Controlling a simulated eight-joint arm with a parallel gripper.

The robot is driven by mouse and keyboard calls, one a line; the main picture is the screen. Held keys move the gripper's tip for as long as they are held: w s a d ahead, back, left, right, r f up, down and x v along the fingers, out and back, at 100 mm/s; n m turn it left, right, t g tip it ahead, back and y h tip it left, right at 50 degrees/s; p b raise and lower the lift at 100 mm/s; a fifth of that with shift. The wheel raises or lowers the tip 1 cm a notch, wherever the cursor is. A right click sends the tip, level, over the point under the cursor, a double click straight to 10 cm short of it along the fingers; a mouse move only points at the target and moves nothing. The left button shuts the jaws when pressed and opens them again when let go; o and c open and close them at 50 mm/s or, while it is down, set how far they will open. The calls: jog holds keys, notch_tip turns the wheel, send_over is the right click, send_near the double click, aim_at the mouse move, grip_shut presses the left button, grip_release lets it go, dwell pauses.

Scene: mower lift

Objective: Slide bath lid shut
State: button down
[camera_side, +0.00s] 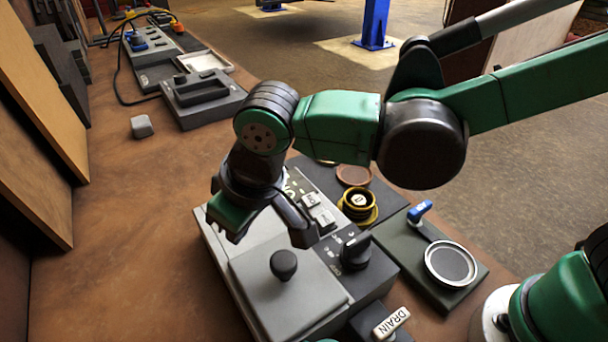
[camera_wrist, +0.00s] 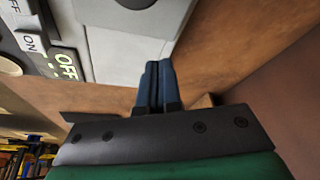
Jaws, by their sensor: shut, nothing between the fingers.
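The bath lid (camera_side: 310,293) is a flat grey plate with a round black knob (camera_side: 283,264), on the near part of the grey bath unit (camera_side: 222,243). In the wrist view the lid (camera_wrist: 95,12) and its knob (camera_wrist: 136,2) show at the top edge, cut off. My gripper (camera_wrist: 153,68) is shut and empty, its two blue fingers together, over the unit's pale edge and the brown bench. In the side view my gripper is above the far part of the unit, beyond the knob and apart from it. Its fingertips are hard to make out there.
A control panel with ON/OFF switches (camera_side: 316,208) and a black dial (camera_side: 355,249) lies right of the lid. A DRAIN handle (camera_side: 391,322), a blue-handled valve (camera_side: 420,210) and a yellow-ringed button (camera_side: 359,200) stand nearby. The bench (camera_side: 120,230) left is mostly clear.

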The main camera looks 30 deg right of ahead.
aim_at(268, 269)
jog(key=v, duration=1)
jog(key=d+f+m+t+h, duration=0.1)
jog(key=d+f+m, duration=0.1)
jog(key=d, duration=0.9)
jog(key=d+f+m+t, duration=0.2)
jog(key=d+f+m, duration=0.1)
jog(key=d, duration=0.8)
jog(key=shift+w+d+f+t+h, duration=0.3)
jog(key=shift+d+f+h, duration=0.1)
jog(key=shift+f, duration=0.45)
